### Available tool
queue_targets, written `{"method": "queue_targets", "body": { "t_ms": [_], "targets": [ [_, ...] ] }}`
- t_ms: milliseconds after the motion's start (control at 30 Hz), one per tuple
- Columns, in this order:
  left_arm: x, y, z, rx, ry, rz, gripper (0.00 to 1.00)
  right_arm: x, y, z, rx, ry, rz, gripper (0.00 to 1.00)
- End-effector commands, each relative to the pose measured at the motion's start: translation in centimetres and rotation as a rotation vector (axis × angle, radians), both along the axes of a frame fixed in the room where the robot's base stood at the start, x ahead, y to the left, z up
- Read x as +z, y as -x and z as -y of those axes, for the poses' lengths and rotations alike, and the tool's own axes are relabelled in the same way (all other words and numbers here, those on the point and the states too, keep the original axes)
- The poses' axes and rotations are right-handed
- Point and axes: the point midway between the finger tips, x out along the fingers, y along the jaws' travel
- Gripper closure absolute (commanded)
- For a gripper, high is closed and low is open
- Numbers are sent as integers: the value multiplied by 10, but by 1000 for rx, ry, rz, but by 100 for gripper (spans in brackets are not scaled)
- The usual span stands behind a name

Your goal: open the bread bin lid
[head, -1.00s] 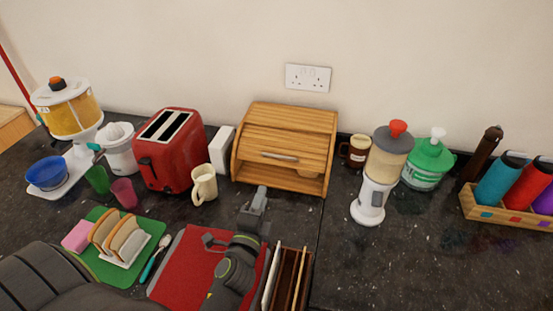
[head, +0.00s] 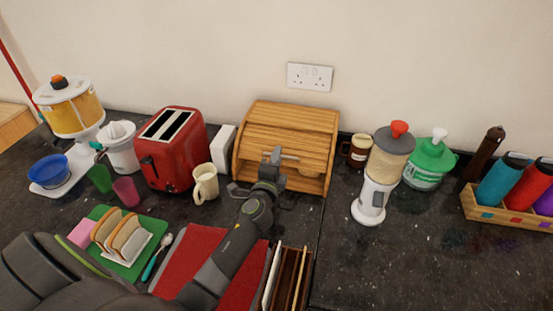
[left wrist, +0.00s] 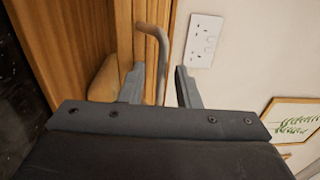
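The wooden bread bin (head: 296,112) stands against the wall, with a slatted lid (head: 255,140) on its front. The lid's grey bar handle (head: 290,157) is partly hidden by my left gripper (head: 274,158). In the left wrist view the handle (left wrist: 159,60) runs between the two fingers of my left gripper (left wrist: 160,86), with the fingers spread apart. I cannot tell whether either finger touches it. A tan rounded shape (left wrist: 104,80) shows beside the lid edge, partly hidden by the gripper. My right gripper is not in view.
A red toaster (head: 170,150) and a cream mug (head: 205,184) stand left of the bin. A brown mug (head: 357,150) and a white dispenser (head: 372,200) stand to its right. A red mat (head: 190,255) and a slotted rack (head: 287,275) lie in front.

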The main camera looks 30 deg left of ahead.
Motion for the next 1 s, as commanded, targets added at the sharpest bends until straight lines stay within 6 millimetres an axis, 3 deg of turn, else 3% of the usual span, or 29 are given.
{"method": "queue_targets", "body": {
  "t_ms": [233, 467, 1000],
  "targets": [
    [0, -1, 0, 0, 0, 0, 70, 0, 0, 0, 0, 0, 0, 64],
    [0, 0, 0, 0, 0, 0, 100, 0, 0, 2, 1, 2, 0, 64],
    [7, -5, -1, 0, -1, 2, 100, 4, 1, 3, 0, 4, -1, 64]
  ]
}}
